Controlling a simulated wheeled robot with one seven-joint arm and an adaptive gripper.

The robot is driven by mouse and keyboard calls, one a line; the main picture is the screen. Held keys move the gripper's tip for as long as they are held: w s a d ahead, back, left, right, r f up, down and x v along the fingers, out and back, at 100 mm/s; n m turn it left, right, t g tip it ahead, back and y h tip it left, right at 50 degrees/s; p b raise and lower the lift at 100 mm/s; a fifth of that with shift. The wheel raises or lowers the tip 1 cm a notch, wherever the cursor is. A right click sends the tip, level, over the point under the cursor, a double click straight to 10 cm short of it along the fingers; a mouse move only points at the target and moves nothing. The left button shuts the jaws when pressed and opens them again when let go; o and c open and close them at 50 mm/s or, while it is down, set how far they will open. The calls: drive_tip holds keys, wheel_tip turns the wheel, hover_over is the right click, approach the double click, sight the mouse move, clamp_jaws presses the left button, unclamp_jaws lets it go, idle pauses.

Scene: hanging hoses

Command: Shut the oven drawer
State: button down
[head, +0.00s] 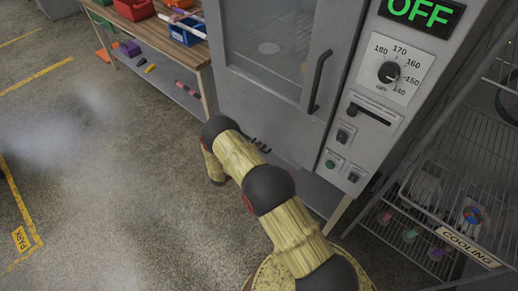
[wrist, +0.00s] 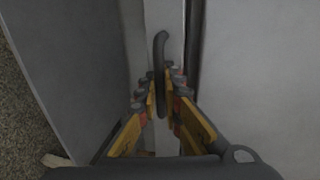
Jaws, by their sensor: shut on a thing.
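The oven (head: 275,60) is a grey cabinet with a windowed door, seen in the head view. In the wrist view a dark bar handle (wrist: 160,45) is fixed on a narrow light grey front, which looks like the drawer (wrist: 172,18). My gripper (wrist: 161,85) has its fingers on both sides of this handle and is shut on it. In the head view my gripper (head: 258,145) is small and partly hidden by my arm, low at the oven's front. How far the drawer stands out cannot be told.
The oven door has its own dark handle (head: 318,82). A control panel (head: 375,110) with a dial is right of it. A wire rack (head: 440,190) marked COOLING stands at right. A wooden bench (head: 155,38) with bins is at upper left. Floor (head: 110,190) at left is clear.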

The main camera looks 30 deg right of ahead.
idle(0.3)
drive_tip(key=x, duration=0.3)
drive_tip(key=shift+w+d+r+b, duration=0.1)
drive_tip(key=shift+d+r+b, duration=0.1)
drive_tip(key=shift+d+b, duration=0.15)
drive_tip(key=shift+a+r, duration=0.1)
drive_tip(key=c, duration=2.3)
unclamp_jaws()
drive_tip(key=v, duration=1.1)
drive_tip(key=shift+a, duration=0.4)
